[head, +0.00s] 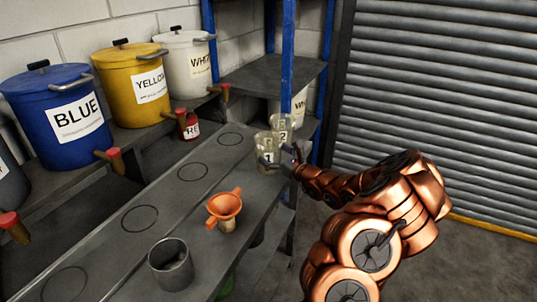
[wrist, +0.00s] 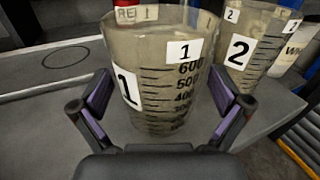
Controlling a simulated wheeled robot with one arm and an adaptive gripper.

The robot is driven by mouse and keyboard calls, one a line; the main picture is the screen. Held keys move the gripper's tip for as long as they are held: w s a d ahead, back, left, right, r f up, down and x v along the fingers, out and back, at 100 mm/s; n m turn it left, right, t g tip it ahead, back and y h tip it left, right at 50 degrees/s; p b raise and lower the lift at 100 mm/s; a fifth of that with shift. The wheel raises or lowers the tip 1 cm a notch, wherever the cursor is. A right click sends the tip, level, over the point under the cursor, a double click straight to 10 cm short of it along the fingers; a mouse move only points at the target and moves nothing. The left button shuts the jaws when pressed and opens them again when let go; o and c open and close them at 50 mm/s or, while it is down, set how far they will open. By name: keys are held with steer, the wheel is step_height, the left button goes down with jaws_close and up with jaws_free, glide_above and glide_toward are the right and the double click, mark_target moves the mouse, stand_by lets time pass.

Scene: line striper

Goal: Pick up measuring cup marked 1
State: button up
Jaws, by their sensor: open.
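The clear measuring cup marked 1 (head: 268,157) stands upright on the grey bench near its far right end. In the wrist view the cup marked 1 (wrist: 160,75) fills the middle, with a graduated scale and "1" labels. My gripper (head: 290,158) is at the right side of this cup in the head view. In the wrist view my gripper (wrist: 163,113) is open, with one purple-padded finger on each side of the cup's lower part. I cannot tell whether the pads touch it. A second cup marked 2 (wrist: 247,45) stands close behind to the right; it also shows in the head view (head: 283,127).
An orange funnel (head: 225,206) and a grey metal cup (head: 171,265) stand nearer on the bench. Blue (head: 58,110), yellow (head: 136,85) and white (head: 188,62) buckets line the rear shelf. A blue post (head: 288,55) rises behind the cups.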

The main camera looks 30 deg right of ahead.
steer(key=shift+w+a+p, duration=0.2)
steer(key=shift+w+p, duration=0.35)
steer(key=shift+w, duration=1.15)
steer(key=c, duration=0.8)
